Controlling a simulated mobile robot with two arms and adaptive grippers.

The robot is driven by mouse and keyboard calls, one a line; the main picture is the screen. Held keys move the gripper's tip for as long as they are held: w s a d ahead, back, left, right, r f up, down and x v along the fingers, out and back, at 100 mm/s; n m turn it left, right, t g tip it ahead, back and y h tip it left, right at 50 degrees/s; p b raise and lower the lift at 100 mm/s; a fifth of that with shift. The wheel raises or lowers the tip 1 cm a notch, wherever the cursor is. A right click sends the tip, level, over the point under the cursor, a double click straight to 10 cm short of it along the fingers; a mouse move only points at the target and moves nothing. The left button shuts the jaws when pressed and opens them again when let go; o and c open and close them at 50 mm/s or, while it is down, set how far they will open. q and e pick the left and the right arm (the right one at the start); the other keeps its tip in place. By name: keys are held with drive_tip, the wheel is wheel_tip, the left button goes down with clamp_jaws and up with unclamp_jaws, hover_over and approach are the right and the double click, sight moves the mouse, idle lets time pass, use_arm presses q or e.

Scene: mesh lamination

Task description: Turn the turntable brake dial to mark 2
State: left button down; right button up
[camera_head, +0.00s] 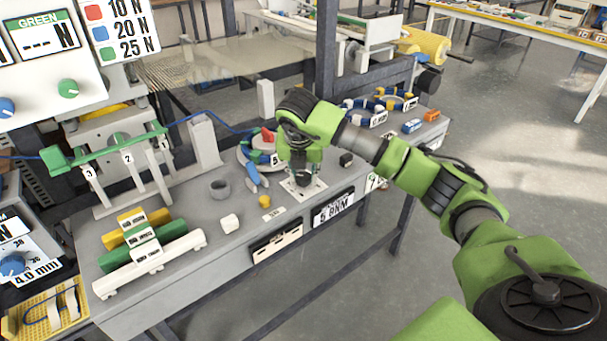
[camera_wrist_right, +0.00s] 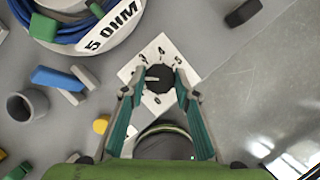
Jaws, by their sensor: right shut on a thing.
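The brake dial (camera_wrist_right: 159,79) is a dark round knob on a white square plate (camera_wrist_right: 190,72) with printed numbers. The plate (camera_head: 315,187) also shows in the head view, near the bench's front edge. My right gripper (camera_wrist_right: 159,82) points down, its two fingers shut on the dial from either side. A short pale line on the knob points roughly left in the wrist view. Marks 3, 4 and 5 show above the knob and another below it; mark 2 cannot be made out, and the left finger covers that side. My left gripper is out of view.
A blue cable spool (camera_wrist_right: 75,25) labelled 5 OHM and a blue-handled tool (camera_wrist_right: 58,79) lie left of the plate. A grey ring-shaped cup (camera_wrist_right: 28,104), a yellow piece (camera_wrist_right: 101,125) and a black block (camera_wrist_right: 242,13) are nearby. The bench edge runs close to the plate's right.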

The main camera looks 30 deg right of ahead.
idle(0.3)
drive_tip(key=o, duration=1.1)
drive_tip(key=shift+r, duration=0.1)
drive_tip(key=v, duration=1.2)
drive_tip(key=shift+w, duration=0.15)
